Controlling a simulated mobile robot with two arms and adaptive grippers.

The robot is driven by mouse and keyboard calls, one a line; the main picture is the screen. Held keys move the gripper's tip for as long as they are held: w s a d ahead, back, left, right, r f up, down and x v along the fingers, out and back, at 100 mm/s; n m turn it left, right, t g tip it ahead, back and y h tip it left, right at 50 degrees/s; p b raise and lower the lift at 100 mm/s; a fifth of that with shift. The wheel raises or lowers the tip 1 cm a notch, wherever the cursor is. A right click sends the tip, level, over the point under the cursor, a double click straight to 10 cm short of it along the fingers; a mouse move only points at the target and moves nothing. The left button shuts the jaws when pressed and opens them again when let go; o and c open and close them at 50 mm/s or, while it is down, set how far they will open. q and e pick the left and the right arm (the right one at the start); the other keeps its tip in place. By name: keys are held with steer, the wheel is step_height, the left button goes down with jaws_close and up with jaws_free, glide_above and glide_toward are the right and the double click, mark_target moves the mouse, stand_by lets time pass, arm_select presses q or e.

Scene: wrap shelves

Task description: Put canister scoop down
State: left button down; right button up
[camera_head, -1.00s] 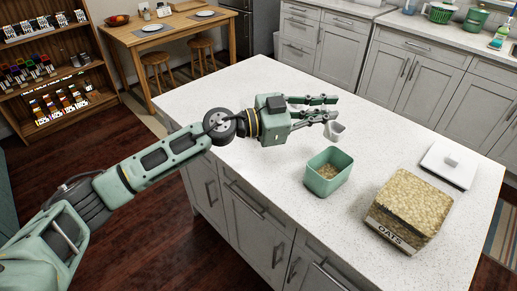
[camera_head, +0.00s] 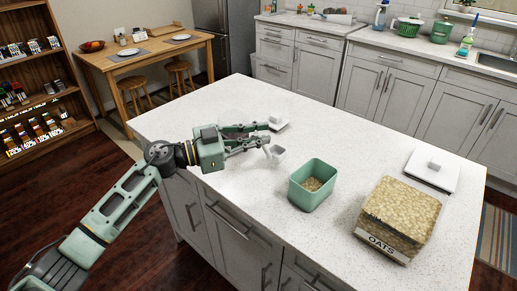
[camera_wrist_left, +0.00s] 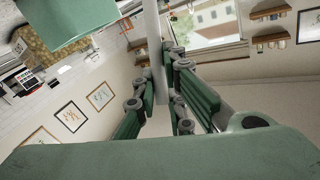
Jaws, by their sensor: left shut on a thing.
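The scoop is a small pale grey cup (camera_head: 278,153) at the tips of my left gripper (camera_head: 265,134), left of the green bin in the head view. The gripper is shut on its handle; in the left wrist view a pale handle (camera_wrist_left: 155,45) runs up between the green fingers (camera_wrist_left: 165,95). The scoop is close above the white counter; I cannot tell whether it touches. An open green bin (camera_head: 312,190) with some oats inside stands on the counter. It also shows in the left wrist view (camera_wrist_left: 68,20). My right gripper is not in view.
A clear canister of oats (camera_head: 398,220) stands right of the bin. The counter's left part (camera_head: 195,112) is bare.

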arm_select(q)
step_height(320, 180, down, 3)
steer(key=shift+f, duration=0.1)
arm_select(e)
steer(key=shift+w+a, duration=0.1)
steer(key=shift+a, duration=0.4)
arm_select(q)
steer(key=c, duration=1.8)
jaws_free()
steer(key=shift+f, duration=0.1)
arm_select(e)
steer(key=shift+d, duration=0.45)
arm_select(q)
steer(key=b+v, duration=0.2)
steer(key=v, duration=1)
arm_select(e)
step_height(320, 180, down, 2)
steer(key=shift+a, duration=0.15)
